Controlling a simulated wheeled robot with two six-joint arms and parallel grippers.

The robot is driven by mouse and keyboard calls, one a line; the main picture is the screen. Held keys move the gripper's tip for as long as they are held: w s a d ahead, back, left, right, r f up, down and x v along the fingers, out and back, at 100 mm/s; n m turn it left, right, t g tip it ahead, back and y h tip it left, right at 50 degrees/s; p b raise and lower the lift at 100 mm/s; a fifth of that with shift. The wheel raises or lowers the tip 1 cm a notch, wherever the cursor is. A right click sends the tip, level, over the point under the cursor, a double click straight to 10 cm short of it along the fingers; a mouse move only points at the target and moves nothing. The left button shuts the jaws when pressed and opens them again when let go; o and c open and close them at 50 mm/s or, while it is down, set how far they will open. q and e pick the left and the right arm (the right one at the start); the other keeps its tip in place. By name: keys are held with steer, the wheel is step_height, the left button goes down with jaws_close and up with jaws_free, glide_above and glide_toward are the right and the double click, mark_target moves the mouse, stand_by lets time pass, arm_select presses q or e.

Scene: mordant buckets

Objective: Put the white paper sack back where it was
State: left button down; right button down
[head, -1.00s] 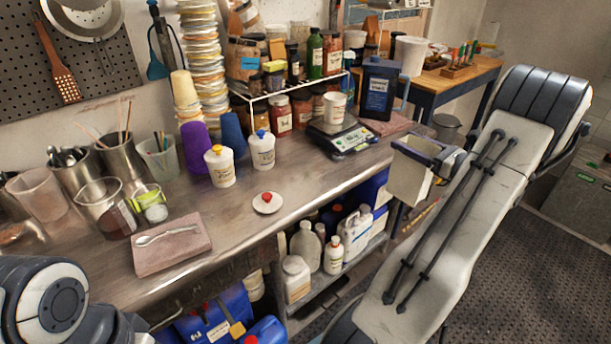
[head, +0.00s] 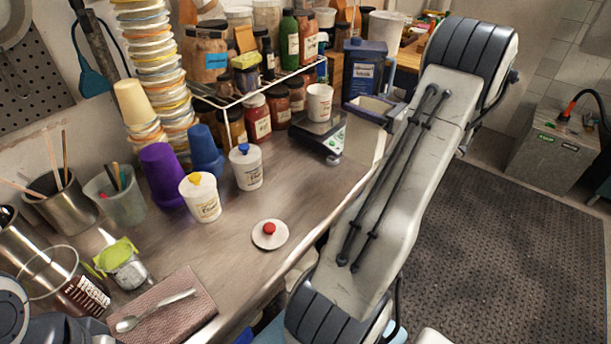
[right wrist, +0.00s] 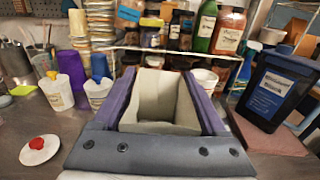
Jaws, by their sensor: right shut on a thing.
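The white paper sack (head: 366,148) is a pale, open-topped bag, held upright at the right end of the metal counter in the head view. My right gripper (head: 378,108) is shut on it, with its dark fingers along the sack's upper sides. In the right wrist view the sack (right wrist: 166,103) stands between the two purple-blue fingers, and I look into its open mouth. The sack hides part of the scale and the blue bottle. Whether its base touches the counter I cannot tell. Only a part of my left arm shows at the lower left; its gripper is out of view.
A digital scale (head: 318,136) with a white cup (head: 319,102) on it is left of the sack. A dark blue bottle (head: 364,72) stands behind it. White tubs, a red-knobbed lid (head: 270,234) and a folded cloth (head: 165,312) occupy the counter. Bare metal lies around the lid.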

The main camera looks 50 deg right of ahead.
steer(key=w+a+f+p, duration=0.3)
steer(key=w+a+f, duration=0.4)
steer(key=a+f, duration=0.2)
steer(key=shift+w+a+f, duration=0.15)
steer(key=shift+a+f, duration=0.05)
steer(key=shift+f, duration=0.7)
steer(key=shift+f, duration=0.2)
jaws_free()
